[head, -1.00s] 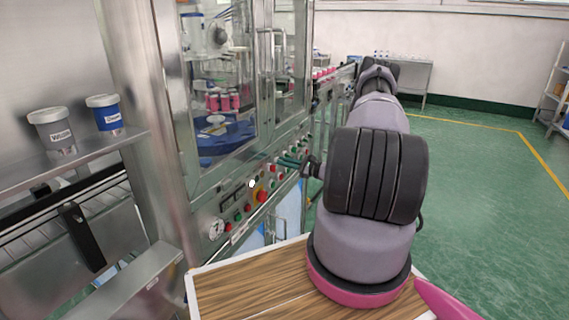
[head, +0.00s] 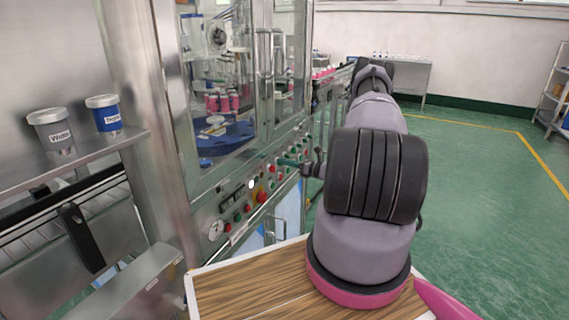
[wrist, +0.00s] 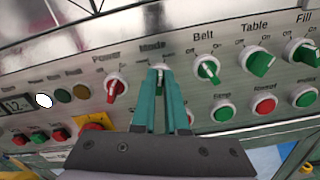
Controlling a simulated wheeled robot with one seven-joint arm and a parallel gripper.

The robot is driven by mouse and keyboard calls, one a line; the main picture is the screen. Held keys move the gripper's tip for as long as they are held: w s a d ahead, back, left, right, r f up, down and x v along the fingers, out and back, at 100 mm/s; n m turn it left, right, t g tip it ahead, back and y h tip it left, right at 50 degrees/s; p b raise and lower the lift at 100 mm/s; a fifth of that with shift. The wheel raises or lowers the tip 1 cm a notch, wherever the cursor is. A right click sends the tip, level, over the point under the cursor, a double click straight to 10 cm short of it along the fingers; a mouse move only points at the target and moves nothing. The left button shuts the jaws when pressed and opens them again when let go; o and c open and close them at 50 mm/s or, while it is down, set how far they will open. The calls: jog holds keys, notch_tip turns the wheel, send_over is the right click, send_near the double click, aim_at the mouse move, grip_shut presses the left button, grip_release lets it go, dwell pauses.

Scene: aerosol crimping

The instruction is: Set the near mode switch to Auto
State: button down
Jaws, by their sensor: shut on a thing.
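The mode switch (wrist: 158,69) is a small knob under the label "Mode" on the steel control panel, in the upper middle of the wrist view. My gripper (wrist: 160,78) has two green fingers, with their tips shut on this knob. The fingers hide most of the knob, so I cannot tell which position it points to; its position markings are too blurred to read. In the head view my gripper (head: 287,162) reaches left to the panel, and the knob itself cannot be made out there.
A red power knob (wrist: 116,87) sits close left of my fingers, a green belt knob (wrist: 208,70) close right. Green table knob (wrist: 259,62) is farther right. Push buttons line the row below. A yellow-backed button (wrist: 92,122) is lower left. Glass machine doors (head: 222,90) rise above the panel.

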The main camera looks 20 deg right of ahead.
jog(key=shift+d+m, duration=0.1)
jog(key=shift+m, duration=1.1)
jog(key=c, duration=0.9)
grip_release()
jog(key=shift+c, duration=0.2)
jog(key=v, duration=1)
jog(key=shift+s+d, duration=0.3)
